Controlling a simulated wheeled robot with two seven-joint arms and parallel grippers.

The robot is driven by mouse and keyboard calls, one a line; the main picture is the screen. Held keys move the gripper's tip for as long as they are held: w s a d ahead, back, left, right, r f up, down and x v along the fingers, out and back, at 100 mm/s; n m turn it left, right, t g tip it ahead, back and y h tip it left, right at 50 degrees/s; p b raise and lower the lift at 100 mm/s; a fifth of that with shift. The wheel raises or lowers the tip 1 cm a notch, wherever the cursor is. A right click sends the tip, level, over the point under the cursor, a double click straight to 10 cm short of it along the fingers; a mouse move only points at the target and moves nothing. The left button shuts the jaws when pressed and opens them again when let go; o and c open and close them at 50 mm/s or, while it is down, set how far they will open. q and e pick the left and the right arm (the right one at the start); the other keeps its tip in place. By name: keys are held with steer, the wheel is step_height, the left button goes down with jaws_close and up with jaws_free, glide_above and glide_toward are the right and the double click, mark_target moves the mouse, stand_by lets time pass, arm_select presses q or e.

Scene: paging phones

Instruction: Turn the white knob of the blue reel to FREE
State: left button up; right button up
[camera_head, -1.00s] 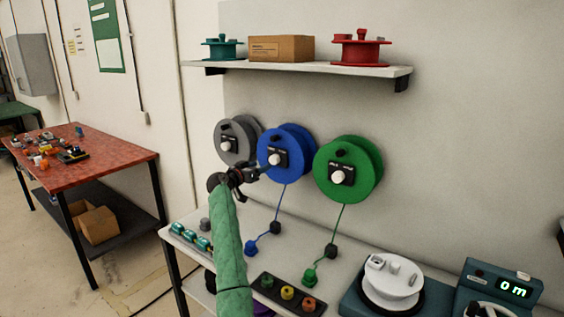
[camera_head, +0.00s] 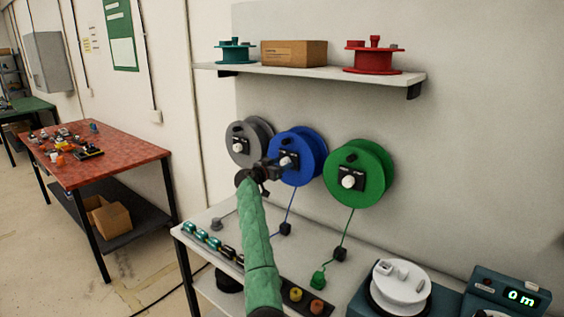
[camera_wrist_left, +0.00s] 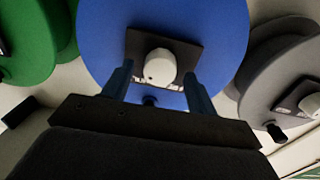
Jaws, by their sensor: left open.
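The blue reel (camera_head: 310,152) hangs on the wall between a grey reel and a green reel. Its white knob (camera_head: 286,162) sits on a black plate at the reel's centre. In the left wrist view the white knob (camera_wrist_left: 160,66) and black plate (camera_wrist_left: 192,50) show clearly, but the label is too small to read. My left gripper (camera_head: 277,164) is open in front of the blue reel. In the wrist view its fingertips (camera_wrist_left: 158,80) stand on either side of the knob's lower part, with gaps visible. I cannot tell whether they reach its depth.
The grey reel (camera_head: 241,140) and green reel (camera_head: 372,170) flank closely, each with its own knob. Above is a shelf (camera_head: 310,74) with reels and a box. Below, the bench (camera_head: 205,217) holds plugs, a white reel (camera_head: 402,290) and a meter (camera_head: 510,290).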

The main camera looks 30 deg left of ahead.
arm_select(q)
steer(key=shift+w+d, duration=0.1)
steer(key=shift+w, duration=0.3)
arm_select(e)
steer(key=shift+s+d+f, duration=0.2)
steer(key=shift+f, duration=0.15)
arm_select(q)
steer(key=c, duration=0.9)
steer(key=shift+f, duration=0.1)
steer(key=shift+c, duration=0.4)
arm_select(e)
steer(key=shift+d, duration=0.1)
